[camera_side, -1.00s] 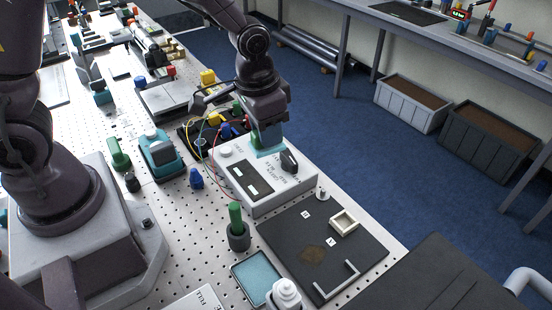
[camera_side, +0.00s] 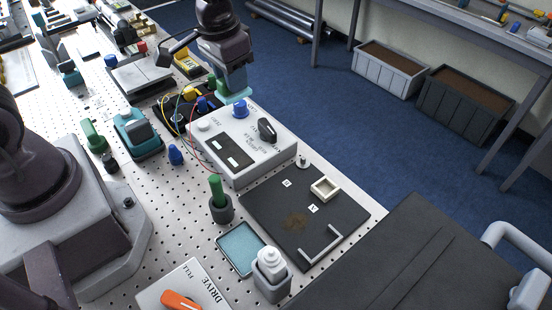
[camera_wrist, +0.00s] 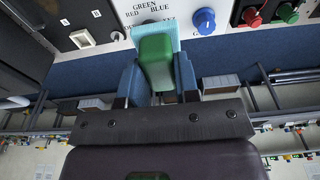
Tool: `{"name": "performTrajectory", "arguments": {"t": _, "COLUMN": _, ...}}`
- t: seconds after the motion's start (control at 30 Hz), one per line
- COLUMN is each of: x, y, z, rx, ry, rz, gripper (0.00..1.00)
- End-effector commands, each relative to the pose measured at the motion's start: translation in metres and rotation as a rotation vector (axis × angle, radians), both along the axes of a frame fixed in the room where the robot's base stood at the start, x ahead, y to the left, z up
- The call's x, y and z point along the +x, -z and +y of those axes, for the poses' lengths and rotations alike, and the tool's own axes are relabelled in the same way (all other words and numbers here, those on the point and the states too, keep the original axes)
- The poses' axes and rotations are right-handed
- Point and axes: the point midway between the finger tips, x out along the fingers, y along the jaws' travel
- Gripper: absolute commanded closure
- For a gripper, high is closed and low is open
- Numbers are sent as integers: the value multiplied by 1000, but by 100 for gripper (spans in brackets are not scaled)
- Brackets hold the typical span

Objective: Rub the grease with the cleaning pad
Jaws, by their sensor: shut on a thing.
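My gripper (camera_wrist: 157,80) is shut on the green handle (camera_wrist: 156,62) of the cleaning pad, whose flat light-blue face (camera_wrist: 153,32) shows beyond the fingers in the wrist view. In the side view the pad (camera_side: 234,97) hangs under my gripper (camera_side: 228,84), by the back edge of the white box. I cannot tell whether it touches the box. The grease is a brown smear (camera_side: 294,221) on the dark board, in front of and right of my gripper, well apart from the pad.
The white box (camera_side: 215,176) with knobs stands between the pad and the dark board (camera_side: 262,212). A green handle in a dark cup (camera_side: 221,209), a blue tray (camera_side: 241,255) and a white bottle (camera_side: 268,262) stand nearby.

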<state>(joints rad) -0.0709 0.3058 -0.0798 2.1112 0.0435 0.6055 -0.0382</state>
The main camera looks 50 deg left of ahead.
Motion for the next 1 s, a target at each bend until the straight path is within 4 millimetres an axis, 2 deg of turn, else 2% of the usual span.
{"name": "performTrajectory", "arguments": {"t": 0.17, "x": -2, "y": 7, "z": -18, "rx": 0, "ry": 51, "rz": 3, "gripper": 90}}
{"name": "performTrajectory", "arguments": {"t": 0.27, "x": -4, "y": 20, "z": -49, "rx": -1, "ry": 137, "rz": 5, "gripper": 90}}
{"name": "performTrajectory", "arguments": {"t": 0.37, "x": -5, "y": 36, "z": -92, "rx": -1, "ry": 307, "rz": 5, "gripper": 90}}
{"name": "performTrajectory", "arguments": {"t": 0.5, "x": -13, "y": 57, "z": -154, "rx": -3, "ry": 644, "rz": 5, "gripper": 90}}
{"name": "performTrajectory", "arguments": {"t": 0.7, "x": -28, "y": 79, "z": -224, "rx": -3, "ry": 1135, "rz": 1, "gripper": 90}}
{"name": "performTrajectory", "arguments": {"t": 0.83, "x": -28, "y": 83, "z": -243, "rx": -2, "ry": 1348, "rz": 0, "gripper": 90}}
{"name": "performTrajectory", "arguments": {"t": 1.0, "x": -23, "y": 80, "z": -248, "rx": -1, "ry": 1507, "rz": 0, "gripper": 90}}
